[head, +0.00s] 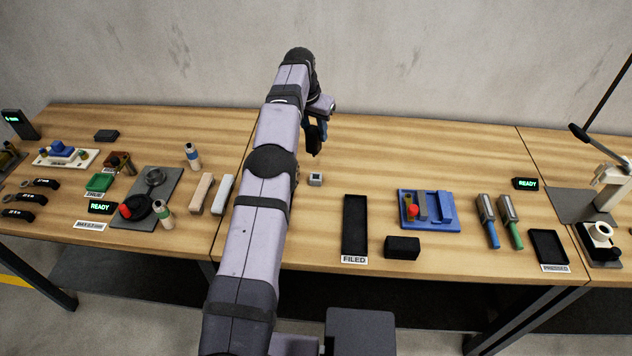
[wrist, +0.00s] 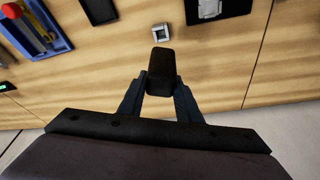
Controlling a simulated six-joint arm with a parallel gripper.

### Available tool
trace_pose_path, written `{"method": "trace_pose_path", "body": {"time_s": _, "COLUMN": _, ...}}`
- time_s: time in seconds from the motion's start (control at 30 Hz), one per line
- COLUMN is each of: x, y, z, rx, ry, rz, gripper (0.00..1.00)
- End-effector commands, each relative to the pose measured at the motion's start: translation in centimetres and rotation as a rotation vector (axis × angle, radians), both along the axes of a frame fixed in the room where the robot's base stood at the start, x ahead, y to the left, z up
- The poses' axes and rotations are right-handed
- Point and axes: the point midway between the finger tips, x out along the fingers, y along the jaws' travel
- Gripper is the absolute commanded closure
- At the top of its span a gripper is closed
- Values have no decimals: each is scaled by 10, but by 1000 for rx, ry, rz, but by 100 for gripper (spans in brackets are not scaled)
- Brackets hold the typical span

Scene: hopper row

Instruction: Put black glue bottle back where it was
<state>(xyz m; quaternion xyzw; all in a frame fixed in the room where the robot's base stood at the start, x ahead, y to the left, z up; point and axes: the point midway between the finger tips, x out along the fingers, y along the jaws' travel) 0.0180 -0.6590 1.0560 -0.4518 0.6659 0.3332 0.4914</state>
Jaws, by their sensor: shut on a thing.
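My gripper (wrist: 160,92) is shut on the black glue bottle (wrist: 161,65), which shows as a plain dark shape between the two fingers in the wrist view. In the head view my gripper (head: 318,127) hangs beyond my arm toward the back of the table. The dark bottle (head: 313,146) points down from it. It appears to be above the wood, but the exact gap cannot be told. The place it came from cannot be told from these frames.
A small grey metal block (head: 315,179) lies just in front of the gripper. The FILED tray (head: 354,257), a black block (head: 402,247) and a blue tray (head: 447,224) stand to the right. Two light bars (head: 201,193) lie left of my arm. The back right is bare.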

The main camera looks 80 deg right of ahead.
Motion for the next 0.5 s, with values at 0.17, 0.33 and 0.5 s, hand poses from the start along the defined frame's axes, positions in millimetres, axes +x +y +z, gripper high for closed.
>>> {"method": "trace_pose_path", "body": {"time_s": 0.17, "x": -8, "y": 0, "z": 0, "rx": -1, "ry": 0, "rz": -16, "gripper": 94}}
{"method": "trace_pose_path", "body": {"time_s": 0.33, "x": -8, "y": 0, "z": -10, "rx": 0, "ry": 0, "rz": -16, "gripper": 94}}
{"method": "trace_pose_path", "body": {"time_s": 0.5, "x": -8, "y": 1, "z": -33, "rx": 3, "ry": 0, "rz": -15, "gripper": 94}}
